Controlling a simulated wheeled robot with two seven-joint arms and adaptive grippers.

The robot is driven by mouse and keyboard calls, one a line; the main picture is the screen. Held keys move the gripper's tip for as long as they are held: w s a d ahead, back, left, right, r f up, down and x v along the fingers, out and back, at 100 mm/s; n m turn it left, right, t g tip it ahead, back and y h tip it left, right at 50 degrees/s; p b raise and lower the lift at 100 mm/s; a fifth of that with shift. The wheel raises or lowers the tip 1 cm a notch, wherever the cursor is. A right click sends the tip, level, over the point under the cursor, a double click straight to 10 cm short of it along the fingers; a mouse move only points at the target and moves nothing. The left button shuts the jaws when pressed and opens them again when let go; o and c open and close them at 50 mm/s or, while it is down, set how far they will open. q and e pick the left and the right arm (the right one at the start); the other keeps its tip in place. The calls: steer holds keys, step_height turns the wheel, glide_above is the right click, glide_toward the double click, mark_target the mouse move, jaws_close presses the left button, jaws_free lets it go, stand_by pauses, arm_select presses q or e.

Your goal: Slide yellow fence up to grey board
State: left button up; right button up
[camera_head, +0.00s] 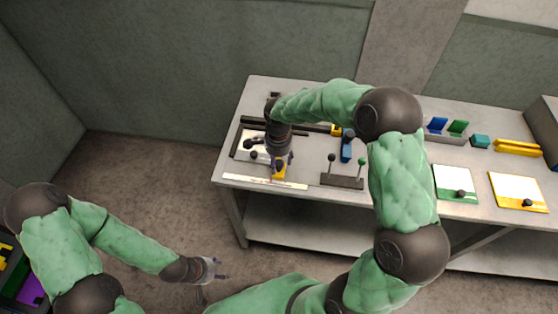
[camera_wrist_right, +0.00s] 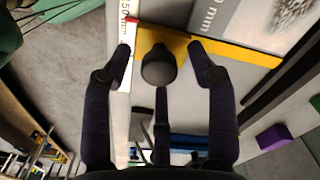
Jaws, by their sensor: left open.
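The yellow fence (camera_wrist_right: 235,52) is a flat bar with a black round knob (camera_wrist_right: 158,66), seen in the right wrist view. In the head view, part of the fence (camera_head: 279,175) shows at the table's front left. My right gripper (camera_wrist_right: 163,52) is over the fence, its fingers spread on both sides of the knob with gaps. It also shows in the head view (camera_head: 281,160), partly hidden by its own wrist. The grey board (camera_wrist_right: 240,22), with print and a picture, lies along the fence's far side; I cannot tell if they touch. My left gripper (camera_head: 220,271) is open and empty, away from the table.
A white ruler strip (camera_head: 262,182) runs along the front table edge. A dark stand with two levers (camera_head: 342,181) and a blue block (camera_head: 346,152) are to the right. Green-edged (camera_head: 456,184) and yellow-edged (camera_head: 517,190) boards lie further right. My right arm hides the table's middle.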

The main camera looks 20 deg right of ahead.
step_height(320, 180, up, 12)
stand_by(0.7)
stand_by(0.4)
